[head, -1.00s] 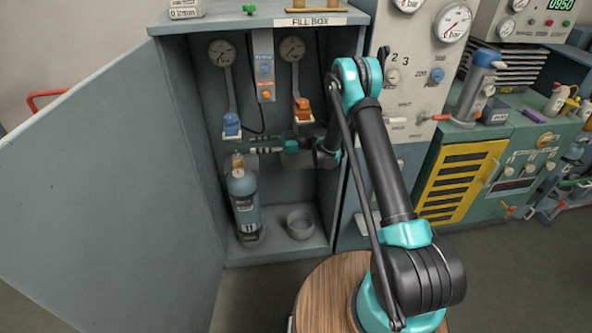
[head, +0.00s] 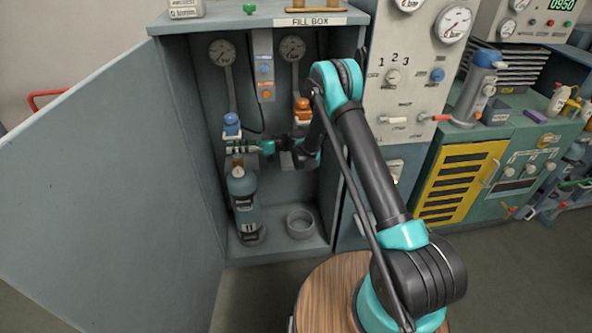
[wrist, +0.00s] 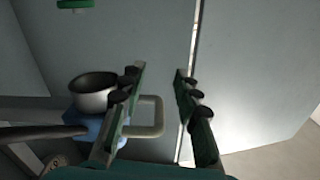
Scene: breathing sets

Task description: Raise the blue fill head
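The blue fill head (head: 232,121) hangs on the left hose inside the fill box, above a blue-grey cylinder (head: 246,208). My gripper (head: 238,147) is just under the fill head and above the cylinder's top. In the wrist view my gripper (wrist: 161,95) has its fingers apart. The blue body (wrist: 88,128) shows left of the fingers there, with a grey metal cup-like part (wrist: 94,93). A pale loop handle (wrist: 152,116) reaches from behind the left finger into the gap, with space before the right finger. Whether a finger touches it I cannot tell.
An orange fill head (head: 302,106) hangs to the right, close to my arm. The box's open door (head: 110,180) takes up the left side. The control panel (head: 405,90) stands at the right.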

